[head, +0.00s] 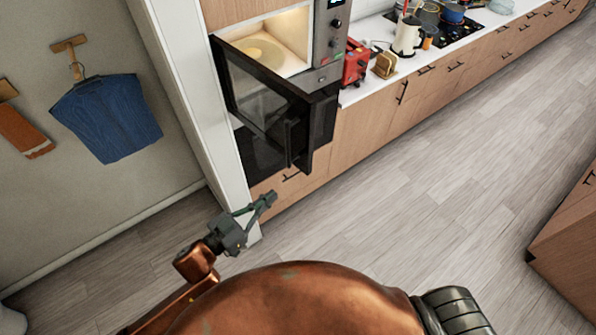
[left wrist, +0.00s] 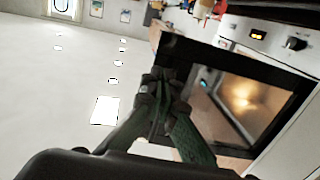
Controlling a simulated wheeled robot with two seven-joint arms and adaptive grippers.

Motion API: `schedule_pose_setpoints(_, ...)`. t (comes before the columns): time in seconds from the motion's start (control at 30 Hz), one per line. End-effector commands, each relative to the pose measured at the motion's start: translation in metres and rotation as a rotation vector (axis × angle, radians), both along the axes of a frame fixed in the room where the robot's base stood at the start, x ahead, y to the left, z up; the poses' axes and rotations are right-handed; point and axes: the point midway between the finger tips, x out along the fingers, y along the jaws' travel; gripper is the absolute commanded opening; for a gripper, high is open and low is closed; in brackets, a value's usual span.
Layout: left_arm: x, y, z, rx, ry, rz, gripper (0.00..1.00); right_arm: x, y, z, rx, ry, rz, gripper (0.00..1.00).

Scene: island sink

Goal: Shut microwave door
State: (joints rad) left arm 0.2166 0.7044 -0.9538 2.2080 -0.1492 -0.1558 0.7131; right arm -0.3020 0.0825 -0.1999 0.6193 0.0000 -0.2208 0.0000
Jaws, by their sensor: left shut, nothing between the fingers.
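The microwave (head: 268,40) is built into a tall wooden cabinet at the top of the head view, its lit inside and round plate showing. Its black door (head: 262,98) stands open, swung out from the left side, with a dark handle (head: 290,143) near its free edge. My left gripper (head: 270,198) is shut and empty, below the door in the head view. It also shows in the left wrist view (left wrist: 160,82), overlapping the door's edge; contact cannot be told.
A white wall end (head: 190,85) stands left of the cabinet. A red toaster (head: 356,62) and a kettle (head: 407,37) sit on the counter to the right. Clothes (head: 108,115) hang on the left wall. The wooden floor (head: 430,190) is clear; another cabinet (head: 570,235) stands at right.

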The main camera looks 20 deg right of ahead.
Motion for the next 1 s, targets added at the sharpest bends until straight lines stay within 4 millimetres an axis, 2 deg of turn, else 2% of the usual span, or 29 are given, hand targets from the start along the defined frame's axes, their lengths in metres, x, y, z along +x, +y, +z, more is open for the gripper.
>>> schedule_pose_setpoints(0.3, 0.033, -0.059, 0.004, -0.003, -0.001, 0.000, 0.00, 0.001, 0.002, 0.020, 0.002, -0.002, -0.001, 0.60)
schedule_pose_setpoints(0.5, 0.049, -0.087, 0.003, -0.001, 0.000, 0.001, 0.00, 0.002, 0.004, 0.030, 0.005, -0.003, -0.001, 0.60)
schedule_pose_setpoints(0.7, 0.057, -0.101, 0.001, 0.000, -0.001, 0.001, 0.00, 0.003, 0.005, 0.034, 0.005, -0.004, -0.001, 0.60)
schedule_pose_setpoints(1.0, 0.058, -0.103, 0.000, 0.000, -0.001, 0.001, 0.00, 0.004, 0.004, 0.034, 0.005, -0.005, 0.000, 0.60)
